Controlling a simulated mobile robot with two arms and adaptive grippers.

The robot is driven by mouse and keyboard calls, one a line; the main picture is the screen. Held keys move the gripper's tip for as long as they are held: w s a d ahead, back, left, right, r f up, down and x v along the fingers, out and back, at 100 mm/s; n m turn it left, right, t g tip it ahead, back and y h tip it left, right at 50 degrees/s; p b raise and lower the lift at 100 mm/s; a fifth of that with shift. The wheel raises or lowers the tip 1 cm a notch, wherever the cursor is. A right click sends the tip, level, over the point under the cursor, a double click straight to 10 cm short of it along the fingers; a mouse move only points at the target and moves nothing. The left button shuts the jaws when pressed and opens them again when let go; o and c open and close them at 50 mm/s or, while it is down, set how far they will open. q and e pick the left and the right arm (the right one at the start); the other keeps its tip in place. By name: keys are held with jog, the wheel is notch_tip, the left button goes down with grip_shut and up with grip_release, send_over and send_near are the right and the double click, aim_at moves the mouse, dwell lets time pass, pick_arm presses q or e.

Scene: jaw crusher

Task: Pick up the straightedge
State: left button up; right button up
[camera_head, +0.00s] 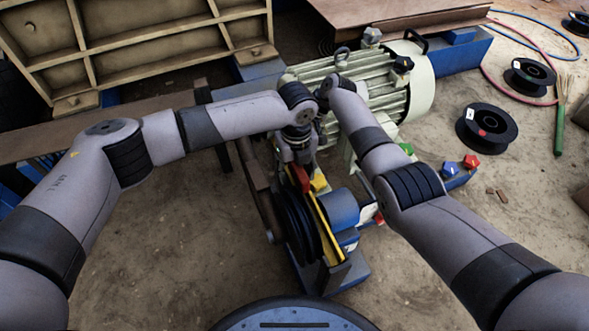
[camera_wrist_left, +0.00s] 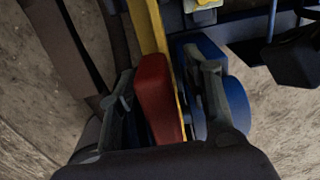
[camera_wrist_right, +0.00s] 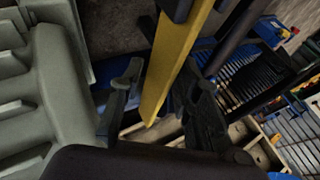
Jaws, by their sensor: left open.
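The straightedge looks to be the long yellow bar (camera_head: 331,235) lying along the dark pulley in the head view. It also shows in the left wrist view (camera_wrist_left: 181,98) and the right wrist view (camera_wrist_right: 172,70). A red block (camera_head: 301,178) sits beside its upper end; I cannot tell if they are joined. My left gripper (camera_head: 301,163) is open, its fingers (camera_wrist_left: 165,85) either side of the red block and yellow bar. My right gripper (camera_wrist_right: 165,85) looks open in its wrist view, with the bar between its spread fingers and gaps visible. Its fingers are hidden in the head view.
A pale green finned motor (camera_head: 415,85) stands just behind the grippers. Dark pulley wheels (camera_head: 294,225) and a blue housing (camera_head: 340,208) flank the yellow bar. Black spools (camera_head: 487,128), hoses and small coloured parts lie on the sandy ground at right.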

pick_arm(q)
jog(key=shift+c, duration=0.4)
pick_arm(e)
jog(key=shift+c, duration=0.3)
pick_arm(q)
jog(key=c, duration=0.7)
pick_arm(e)
grip_shut()
pick_arm(q)
grip_shut()
